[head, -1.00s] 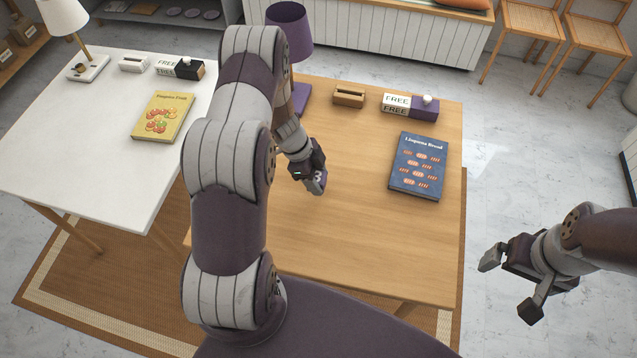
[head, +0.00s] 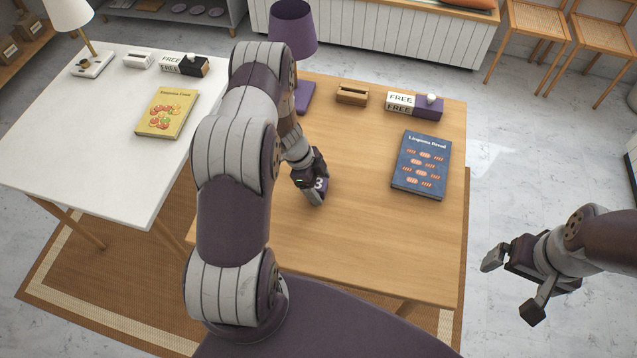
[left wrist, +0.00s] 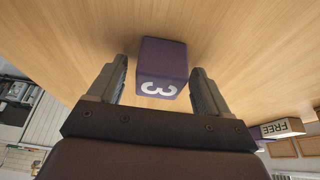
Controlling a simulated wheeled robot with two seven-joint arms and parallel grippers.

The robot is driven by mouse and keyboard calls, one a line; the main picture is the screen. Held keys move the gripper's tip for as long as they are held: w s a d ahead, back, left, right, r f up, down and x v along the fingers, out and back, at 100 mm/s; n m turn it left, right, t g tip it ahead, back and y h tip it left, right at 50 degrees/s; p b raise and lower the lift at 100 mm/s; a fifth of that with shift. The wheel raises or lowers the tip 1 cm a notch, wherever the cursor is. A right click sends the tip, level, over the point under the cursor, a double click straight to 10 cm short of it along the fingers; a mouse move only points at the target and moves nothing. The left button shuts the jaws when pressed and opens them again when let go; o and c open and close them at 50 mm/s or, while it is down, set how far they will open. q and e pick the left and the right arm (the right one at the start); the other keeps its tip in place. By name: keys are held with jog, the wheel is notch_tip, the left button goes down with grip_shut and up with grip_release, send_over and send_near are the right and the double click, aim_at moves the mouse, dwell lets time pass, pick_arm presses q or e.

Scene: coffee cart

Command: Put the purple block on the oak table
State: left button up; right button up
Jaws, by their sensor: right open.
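The purple block (head: 320,184), marked with a white 3, is at the left gripper over the left-middle part of the oak table (head: 370,235). It also shows in the left wrist view (left wrist: 162,62), between the two fingers, with a narrow gap on each side. It appears to rest on the table top; its underside is hidden. My left gripper (head: 314,190) points down around the block, jaws open. My right gripper (head: 510,285) is open and empty, off the table's right side above the floor.
A white table (head: 90,130) with a yellow book (head: 167,112) stands left. The oak table's front middle is clear.

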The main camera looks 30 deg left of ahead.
pick_arm(q)
jog(key=w+v, duration=0.1)
jog(key=v, duration=1.1)
jog(key=w+d+r+n+t+y, duration=0.3)
jog(key=w+r+n+t, duration=0.25)
jog(key=r, duration=0.35)
jog(key=s+d+r+n+g, duration=0.2)
jog(key=s+d+r+n, duration=0.1)
jog(key=s, duration=0.6)
jog(key=s+d+r+n+g+y, duration=0.1)
jog(key=s+d+r+n+g, duration=0.2)
jog(key=s+d+n, duration=0.3)
jog(key=s, duration=0.4)
jog(key=shift+d+p, duration=0.25)
jog(key=shift+p, duration=0.1)
jog(key=shift+r+n, duration=0.1)
jog(key=shift+n, duration=0.15)
jog(key=shift+c, duration=0.3)
